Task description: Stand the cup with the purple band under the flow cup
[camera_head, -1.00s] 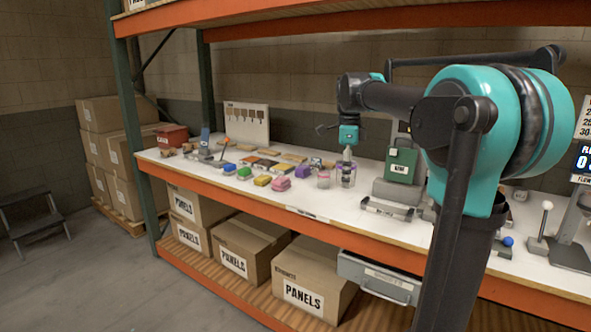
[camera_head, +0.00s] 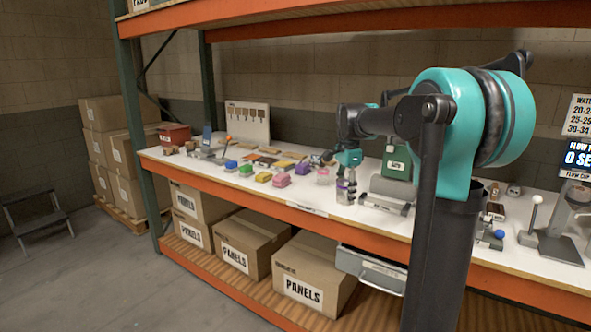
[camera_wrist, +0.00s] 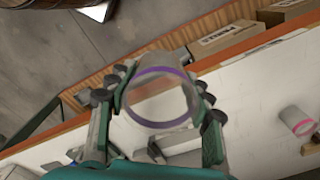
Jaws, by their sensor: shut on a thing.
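The clear cup with the purple band (camera_wrist: 160,90) is between the fingers of my gripper (camera_wrist: 163,102) in the wrist view, with a finger on each side of it. In the head view the cup (camera_head: 345,192) is on or just above the white bench top; I cannot tell which. My gripper (camera_head: 347,176) is shut on it from above and hides its upper part. The flow cup stand (camera_head: 568,225) is at the right edge of the head view, well to the right of my gripper. Its upper part is partly cut off.
A cup with a pink band (camera_head: 322,176) stands left of my gripper. Coloured blocks lie further left. A grey tray with a handle (camera_head: 386,203) and a green box (camera_head: 397,163) are close on the right. A stand with a white knob (camera_head: 533,222) is before the flow cup stand.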

